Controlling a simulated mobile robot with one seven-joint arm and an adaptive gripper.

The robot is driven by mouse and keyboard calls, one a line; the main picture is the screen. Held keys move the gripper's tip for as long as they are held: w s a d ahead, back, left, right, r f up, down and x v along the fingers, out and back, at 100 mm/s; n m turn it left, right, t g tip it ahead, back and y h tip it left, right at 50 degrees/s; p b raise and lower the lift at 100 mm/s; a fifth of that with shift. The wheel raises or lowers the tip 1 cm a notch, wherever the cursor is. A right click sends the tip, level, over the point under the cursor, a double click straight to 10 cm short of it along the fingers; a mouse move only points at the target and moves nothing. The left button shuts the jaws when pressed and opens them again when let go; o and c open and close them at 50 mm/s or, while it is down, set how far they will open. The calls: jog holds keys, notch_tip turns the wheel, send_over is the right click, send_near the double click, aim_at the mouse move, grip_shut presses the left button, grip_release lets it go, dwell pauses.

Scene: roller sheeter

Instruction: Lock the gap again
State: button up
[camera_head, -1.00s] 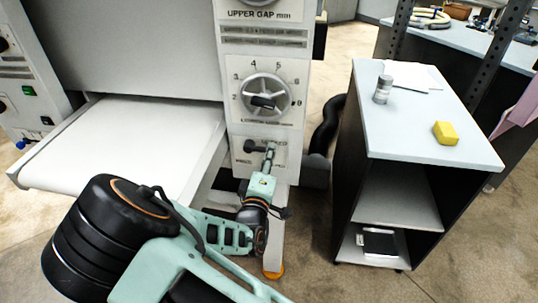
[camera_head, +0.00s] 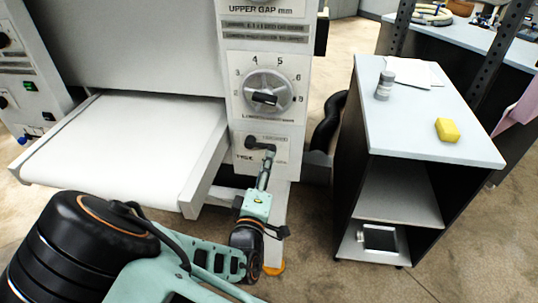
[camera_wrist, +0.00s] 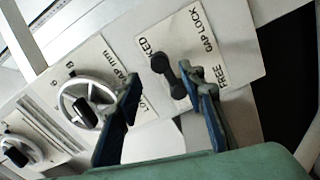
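The gap lock plate (camera_head: 247,158) is on the white front panel of the sheeter, under the gap dial (camera_head: 266,92). Its black lever (camera_head: 255,143) lies roughly sideways in the head view. In the wrist view, the lever (camera_wrist: 160,64) shows on the tilted plate, with the LOCKED wording at its left and FREE at its right.
The white sheeter table (camera_head: 140,145) juts out left of the panel. A cabinet (camera_head: 420,120) stands at the right, bearing a grey jar (camera_head: 384,87), papers and a yellow block (camera_head: 447,130). Floor shows between the cabinet and the sheeter.

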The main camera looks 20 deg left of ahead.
jog(key=s, duration=0.5)
jog(key=shift+s+d, duration=0.2)
jog(key=shift+d, duration=0.05)
jog(key=shift+w, duration=0.1)
dwell(0.4)
